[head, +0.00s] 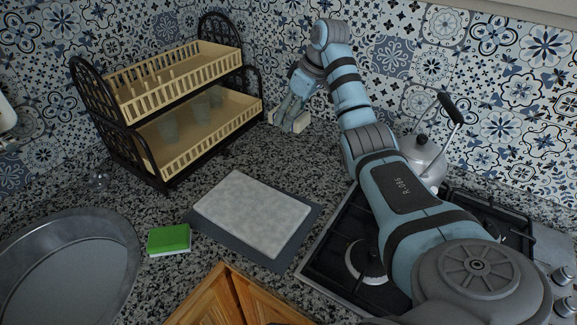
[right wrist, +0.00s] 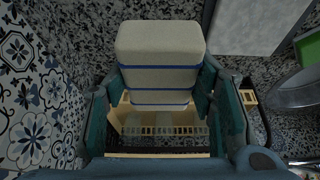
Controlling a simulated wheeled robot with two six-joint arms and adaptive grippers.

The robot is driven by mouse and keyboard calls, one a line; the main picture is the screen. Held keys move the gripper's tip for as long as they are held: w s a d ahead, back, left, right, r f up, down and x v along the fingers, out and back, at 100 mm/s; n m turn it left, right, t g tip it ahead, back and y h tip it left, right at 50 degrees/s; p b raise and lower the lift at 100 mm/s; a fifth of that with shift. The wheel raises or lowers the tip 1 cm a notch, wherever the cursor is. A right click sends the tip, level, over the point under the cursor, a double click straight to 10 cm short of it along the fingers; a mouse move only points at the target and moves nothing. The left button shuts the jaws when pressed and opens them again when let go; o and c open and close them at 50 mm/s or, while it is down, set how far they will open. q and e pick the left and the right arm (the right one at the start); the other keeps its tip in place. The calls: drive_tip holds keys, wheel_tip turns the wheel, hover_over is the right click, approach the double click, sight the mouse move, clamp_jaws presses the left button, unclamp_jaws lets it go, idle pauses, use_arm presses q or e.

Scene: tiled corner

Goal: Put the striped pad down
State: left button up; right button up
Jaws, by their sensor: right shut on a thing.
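The striped pad (right wrist: 160,45) is a thick cream block with thin blue stripes. In the right wrist view it sits between the two fingers of my right gripper (right wrist: 156,98), which is shut on it. In the head view my right gripper (head: 289,109) points down at the back of the counter, right of the dish rack. Cream ends of the pad (head: 302,123) show beside the fingers there. I cannot tell whether the pad touches the counter. My left gripper is in neither view.
A two-tier dish rack (head: 193,132) with cups stands at the back left. A pale board on a dark mat (head: 283,258) lies mid-counter. A green sponge (head: 169,239) lies beside the metal sink (head: 128,250). A kettle (head: 424,157) stands on the stove (head: 325,255) at right.

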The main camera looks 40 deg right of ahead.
sight(288, 170)
drive_tip(key=f+b, duration=0.1)
drive_tip(key=f, duration=0.7)
drive_tip(key=f+b, duration=0.1)
drive_tip(key=f, duration=0.7)
drive_tip(key=shift+s+d+f, duration=0.1)
drive_tip(key=shift+s+f, duration=0.1)
drive_tip(key=shift+f, duration=0.2)
drive_tip(key=o, duration=1.2)
drive_tip(key=p+v, duration=0.1)
drive_tip(key=v, duration=1.1)
drive_tip(key=shift+r+p, duration=0.1)
drive_tip(key=shift+p, duration=0.25)
